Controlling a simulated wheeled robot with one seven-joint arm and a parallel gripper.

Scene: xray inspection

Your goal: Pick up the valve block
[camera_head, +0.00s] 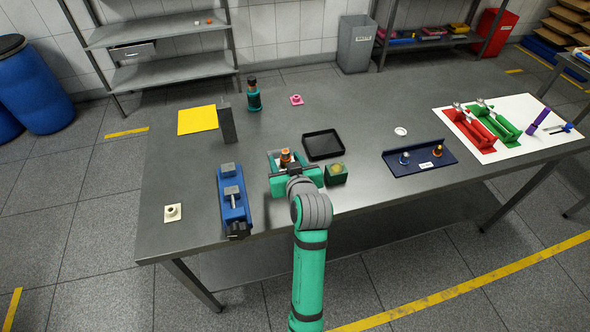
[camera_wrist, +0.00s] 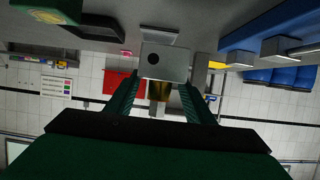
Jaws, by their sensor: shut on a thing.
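The valve block appears to be the small grey block with a round hole, seen between my fingers in the wrist view (camera_wrist: 165,62). A brass-coloured cylinder (camera_wrist: 160,90) sits beside it. My gripper (camera_wrist: 162,82) is shut on the block, with one green finger on each side. In the head view my gripper (camera_head: 287,162) is at the near middle of the table, and an orange-topped part (camera_head: 286,156) shows at its fingers. The wrist hides much of the held part there. I cannot tell whether the block touches the table.
A blue vise (camera_head: 233,205) stands close left of my gripper. A green block with a yellowish top (camera_head: 336,174) is close right, and a black tray (camera_head: 323,157) lies behind. A navy tray (camera_head: 395,168) is farther right. An upright grey plate (camera_head: 227,120) stands at back left.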

